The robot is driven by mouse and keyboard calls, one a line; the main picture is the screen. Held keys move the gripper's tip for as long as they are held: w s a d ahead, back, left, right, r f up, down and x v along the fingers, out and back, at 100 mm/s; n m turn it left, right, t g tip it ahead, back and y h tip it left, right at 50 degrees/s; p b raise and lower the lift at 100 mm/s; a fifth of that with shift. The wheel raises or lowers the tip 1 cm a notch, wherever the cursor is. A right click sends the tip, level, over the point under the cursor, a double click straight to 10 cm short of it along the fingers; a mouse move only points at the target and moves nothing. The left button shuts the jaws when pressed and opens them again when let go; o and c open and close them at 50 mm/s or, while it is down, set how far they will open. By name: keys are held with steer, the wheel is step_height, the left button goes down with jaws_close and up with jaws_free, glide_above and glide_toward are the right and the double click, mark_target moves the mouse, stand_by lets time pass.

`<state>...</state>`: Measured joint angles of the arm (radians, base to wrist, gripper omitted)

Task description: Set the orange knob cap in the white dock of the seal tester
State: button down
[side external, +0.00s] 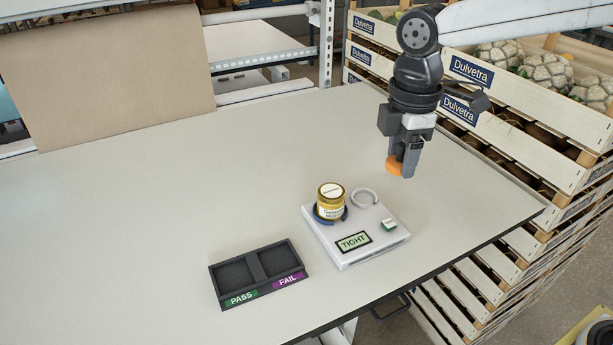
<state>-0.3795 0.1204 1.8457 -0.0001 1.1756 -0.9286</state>
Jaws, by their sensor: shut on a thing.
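My gripper (402,168) is at the right side of the table, shut on the orange knob cap (393,168). Part of the cap is hidden behind the fingers. It is held above the table, behind and to the right of the seal tester (336,258). The tester is a flat, light-coloured box with a screen (353,243) reading "TIGHT". Its white dock (364,197) is an empty ring at the back right of the box. A yellow jar (331,203) with a white-topped lid stands upright in a dark blue ring (322,219) on the tester.
A black tray (258,262) with two empty compartments, labelled PASS and FAIL, lies left of the tester. A small green and white button (388,225) is on the tester. Stacked wooden crates (470,106) stand beyond the right table edge. The table's left side is clear.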

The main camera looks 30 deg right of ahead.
glide_toward(365, 200)
steer(key=shift+w+f, duration=0.15)
steer(key=shift+w, duration=0.05)
steer(key=shift+f, duration=0.25)
steer(key=shift+f, duration=2.55)
steer(key=shift+f, duration=0.65)
stand_by(0.6)
jaws_free()
steer(key=shift+s+f, duration=0.1)
steer(key=shift+s, duration=0.05)
